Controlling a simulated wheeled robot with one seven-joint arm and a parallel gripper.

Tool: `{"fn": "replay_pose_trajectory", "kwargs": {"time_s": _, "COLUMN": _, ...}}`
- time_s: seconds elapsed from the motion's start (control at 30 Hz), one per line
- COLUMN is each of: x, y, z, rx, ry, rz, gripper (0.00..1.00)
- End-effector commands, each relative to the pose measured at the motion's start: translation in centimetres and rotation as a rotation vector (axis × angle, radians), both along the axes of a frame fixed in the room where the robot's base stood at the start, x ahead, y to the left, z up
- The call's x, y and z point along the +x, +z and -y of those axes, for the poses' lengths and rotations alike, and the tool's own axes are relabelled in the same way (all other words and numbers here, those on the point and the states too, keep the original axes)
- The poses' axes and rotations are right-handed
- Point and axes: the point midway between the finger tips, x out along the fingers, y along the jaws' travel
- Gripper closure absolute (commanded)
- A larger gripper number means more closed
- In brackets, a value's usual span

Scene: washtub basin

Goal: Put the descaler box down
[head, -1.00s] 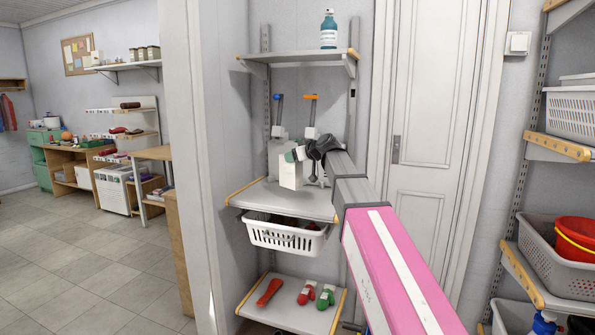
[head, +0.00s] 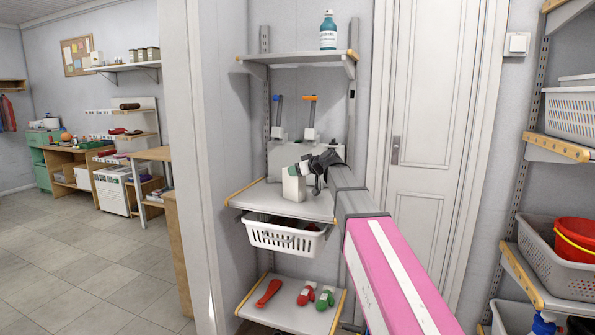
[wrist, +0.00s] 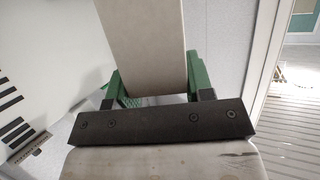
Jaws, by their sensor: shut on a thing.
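The descaler box (head: 292,188) is a plain off-white upright box in the head view, over the middle shelf board (head: 258,200). My gripper (head: 296,170) is shut on its upper part, reaching in from the right. In the wrist view the box (wrist: 143,45) stands between the green fingers of my gripper (wrist: 155,85). The box's lower end is close to the board in the head view; I cannot tell whether it touches.
A white basket (head: 284,238) hangs below the board. A teal bottle (head: 328,31) stands on the upper shelf (head: 295,57). The board's front left is clear.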

Motion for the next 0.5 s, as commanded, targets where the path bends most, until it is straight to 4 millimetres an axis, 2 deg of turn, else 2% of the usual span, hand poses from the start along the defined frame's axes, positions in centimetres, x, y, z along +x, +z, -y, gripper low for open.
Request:
{"fn": "replay_pose_trajectory", "kwargs": {"time_s": 0.03, "x": -0.01, "y": -0.03, "z": 0.0, "rx": 0.0, "ry": 0.0, "rz": 0.0, "gripper": 0.43}}
{"fn": "replay_pose_trajectory", "kwargs": {"time_s": 0.1, "x": 0.0, "y": -0.01, "z": -0.01, "rx": 0.0, "ry": 0.0, "rz": 0.0, "gripper": 0.27}}
{"fn": "replay_pose_trajectory", "kwargs": {"time_s": 0.5, "x": -0.44, "y": 0.39, "z": 0.43, "rx": 0.0, "ry": -0.001, "rz": 0.0, "gripper": 0.27}}
